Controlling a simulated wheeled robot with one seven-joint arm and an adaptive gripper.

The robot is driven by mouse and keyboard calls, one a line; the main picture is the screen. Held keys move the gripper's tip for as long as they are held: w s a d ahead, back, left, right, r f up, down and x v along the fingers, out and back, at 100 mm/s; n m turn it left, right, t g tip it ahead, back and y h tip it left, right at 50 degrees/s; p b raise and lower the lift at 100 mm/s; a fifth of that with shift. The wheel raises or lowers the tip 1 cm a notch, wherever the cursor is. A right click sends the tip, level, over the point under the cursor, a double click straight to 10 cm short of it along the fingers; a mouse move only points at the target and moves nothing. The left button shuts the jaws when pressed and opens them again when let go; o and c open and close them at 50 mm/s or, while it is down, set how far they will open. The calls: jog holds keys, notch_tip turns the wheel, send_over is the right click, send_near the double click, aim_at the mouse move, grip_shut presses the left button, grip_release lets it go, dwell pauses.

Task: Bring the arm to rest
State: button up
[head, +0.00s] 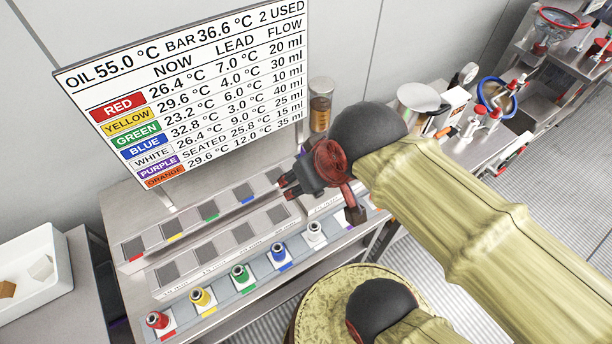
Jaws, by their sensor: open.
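My gripper (320,198) hangs over the right part of the metal console, with its fingers spread and nothing seen between them. My arm (450,190), in a khaki sleeve with black joints, reaches in from the lower right and bends at a black joint above the gripper. Whether the gripper touches anything below is hard to tell. The arm and gripper hide the console's right end.
Red (157,321), yellow (201,298), green (240,274), blue (279,253) and white (315,232) knobbed pieces line the console front. A readout board (190,90) stands behind. A glass cylinder (320,105) stands close to my gripper. A white tray (35,270) is at left.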

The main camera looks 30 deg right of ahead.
jog(key=shift+f, duration=0.15)
notch_tip(320, 180, down, 7)
jog(key=b, duration=0.7)
jog(key=shift+f, duration=0.15)
dwell(0.5)
